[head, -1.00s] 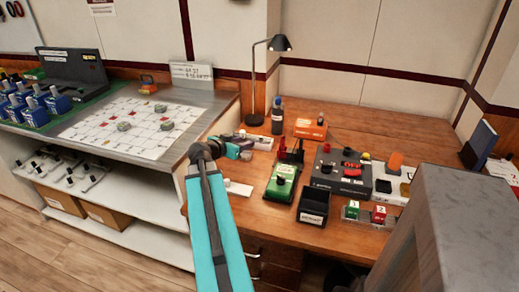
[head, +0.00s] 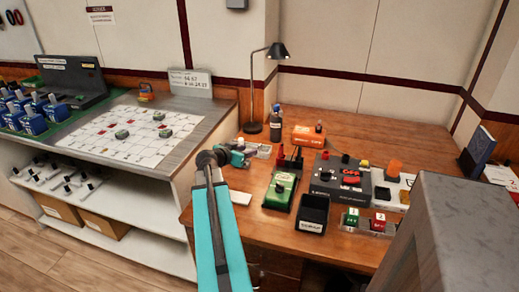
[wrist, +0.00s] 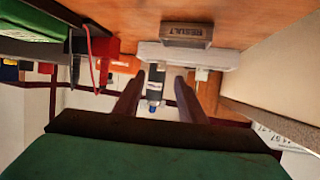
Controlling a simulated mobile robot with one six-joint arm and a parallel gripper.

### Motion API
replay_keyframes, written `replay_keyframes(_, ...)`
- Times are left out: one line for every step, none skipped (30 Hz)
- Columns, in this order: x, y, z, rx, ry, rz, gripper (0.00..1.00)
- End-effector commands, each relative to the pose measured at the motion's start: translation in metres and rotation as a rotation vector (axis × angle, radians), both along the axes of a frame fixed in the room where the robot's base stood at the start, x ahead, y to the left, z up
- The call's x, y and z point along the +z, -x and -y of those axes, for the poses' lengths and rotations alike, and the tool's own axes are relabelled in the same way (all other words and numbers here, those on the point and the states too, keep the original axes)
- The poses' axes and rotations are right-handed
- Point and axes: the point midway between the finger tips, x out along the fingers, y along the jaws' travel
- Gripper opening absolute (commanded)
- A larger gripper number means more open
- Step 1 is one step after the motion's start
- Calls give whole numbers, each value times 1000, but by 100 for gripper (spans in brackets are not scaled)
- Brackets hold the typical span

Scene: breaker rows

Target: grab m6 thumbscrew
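I cannot make out an M6 thumbscrew in either view. My gripper (head: 245,157) is low over the left part of the wooden desk, beside a small white tray (head: 264,152). In the wrist view my gripper (wrist: 160,98) shows two dark fingers, spread apart with nothing held between them. A dark bottle with a blue cap (wrist: 155,88) appears beyond the gap. A white strip and a grey block marked RESULT (wrist: 188,34) lie past the fingertips.
A green box (head: 281,190), a black open bin (head: 313,212) and a grey unit (head: 340,182) stand right of my gripper. The bottle (head: 276,124), an orange box (head: 308,136) and a lamp (head: 252,128) stand behind. The back right desk is clear.

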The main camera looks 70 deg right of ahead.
Motion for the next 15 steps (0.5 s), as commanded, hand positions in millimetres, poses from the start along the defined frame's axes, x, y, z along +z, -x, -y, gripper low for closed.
replay_keyframes(-2,1,8,-1,0,0,37)
replay_keyframes(-3,1,11,-1,0,0,37)
replay_keyframes(-5,2,15,-1,-1,0,37)
replay_keyframes(-7,3,19,-1,-1,0,37)
replay_keyframes(-8,3,22,-1,-1,-1,37)
replay_keyframes(-10,4,26,-1,-1,-1,37)
replay_keyframes(-11,5,29,0,-1,0,37)
replay_keyframes(-12,5,31,0,-1,0,37)
replay_keyframes(-13,6,34,0,0,0,37)
replay_keyframes(-14,6,36,0,0,0,37)
replay_keyframes(-15,7,37,0,0,0,37)
replay_keyframes(-16,7,39,1,0,0,37)
replay_keyframes(-16,7,40,1,0,0,37)
replay_keyframes(-17,7,40,1,0,0,37)
replay_keyframes(-17,7,40,1,0,0,37)
